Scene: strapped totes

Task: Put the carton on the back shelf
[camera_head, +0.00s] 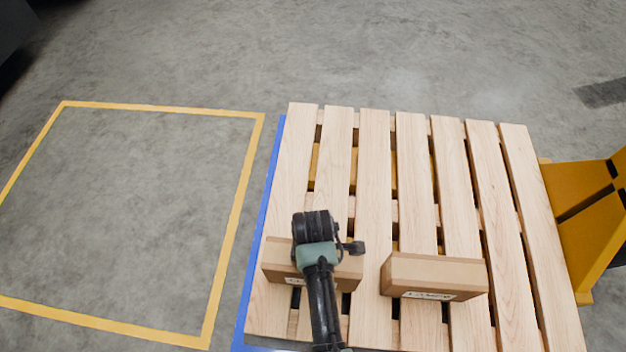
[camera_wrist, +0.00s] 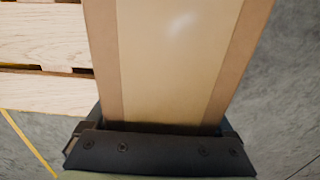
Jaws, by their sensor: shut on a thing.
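A brown carton (camera_head: 280,259) with a label on its near side is at the pallet's front left, partly covered by my arm. My gripper (camera_head: 318,262) is over its middle; the fingertips are hidden from the head view. In the wrist view my gripper (camera_wrist: 160,138) is shut on this carton (camera_wrist: 170,60), which runs up the picture between the jaws. I cannot tell whether it touches the pallet. A second, similar labelled carton (camera_head: 433,275) lies on the pallet to the right, apart from the first. No shelf is in view.
The wooden slatted pallet (camera_head: 375,165) is bare behind the cartons. A blue strip (camera_head: 262,215) runs along its left edge. A yellow pallet-truck-like part (camera_head: 585,205) stands at the right. A yellow-outlined floor area (camera_head: 162,108) at left is empty.

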